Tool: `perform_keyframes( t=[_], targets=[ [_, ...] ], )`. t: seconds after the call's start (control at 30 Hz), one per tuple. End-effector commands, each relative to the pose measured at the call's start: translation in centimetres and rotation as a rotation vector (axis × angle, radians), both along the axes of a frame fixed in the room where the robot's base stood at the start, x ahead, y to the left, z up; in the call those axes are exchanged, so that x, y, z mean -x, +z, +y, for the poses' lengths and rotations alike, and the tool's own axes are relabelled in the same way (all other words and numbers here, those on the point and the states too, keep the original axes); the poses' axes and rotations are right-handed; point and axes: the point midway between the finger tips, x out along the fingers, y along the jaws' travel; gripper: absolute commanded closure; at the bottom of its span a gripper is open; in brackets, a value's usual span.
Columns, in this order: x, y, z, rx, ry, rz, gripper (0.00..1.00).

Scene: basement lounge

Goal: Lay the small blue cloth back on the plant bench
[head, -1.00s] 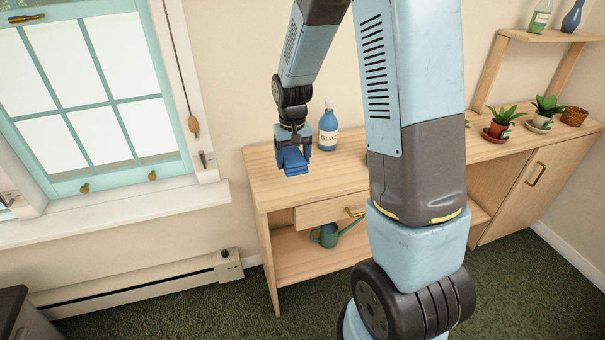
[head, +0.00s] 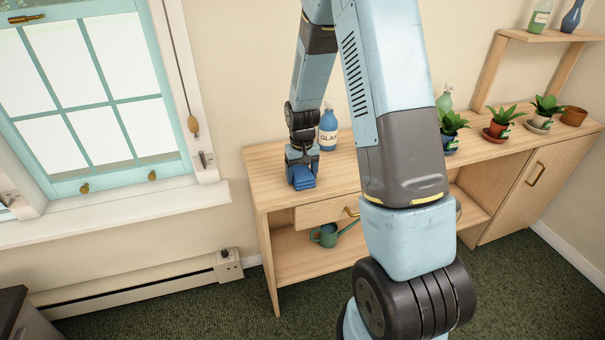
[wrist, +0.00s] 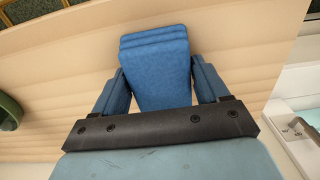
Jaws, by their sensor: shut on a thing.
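The small blue cloth (head: 303,182) is a folded stack between the jaws of my gripper (head: 302,172), which is shut on it. In the wrist view the cloth (wrist: 155,65) sits between the two fingers of my gripper (wrist: 158,90), with pale wood behind it. The wooden plant bench (head: 262,175) runs along the wall, and the cloth is at its left part, low over or touching the top; I cannot tell which.
A blue bottle labelled GLA... (head: 328,130) stands just behind my gripper. Potted plants (head: 498,122) stand to the right, with an empty terracotta pot (head: 574,116). A green watering can (head: 326,235) is on the shelf below. Bench top left of the cloth is clear.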

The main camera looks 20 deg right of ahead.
Motion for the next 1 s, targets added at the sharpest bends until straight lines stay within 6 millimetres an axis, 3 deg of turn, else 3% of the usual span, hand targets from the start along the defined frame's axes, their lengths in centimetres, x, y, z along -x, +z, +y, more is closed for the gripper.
perform_keyframes(
  t=[0.03, 0.07, 0.3, 0.67, 1.0],
  targets=[
    [0.1, -0.1, 0.0, 0.0, 0.0, 0.002, 0.54],
    [0.1, -0.1, 0.0, 0.0, 0.0, 0.002, 0.25],
    [0.1, 0.0, 0.0, 0.0, 0.0, 0.001, 0.02],
    [0.0, 0.5, -0.1, 0.0, -0.001, -0.001, 0.0],
    [-0.1, 5.7, -0.1, 0.0, -0.001, -0.005, 0.0]
  ],
)
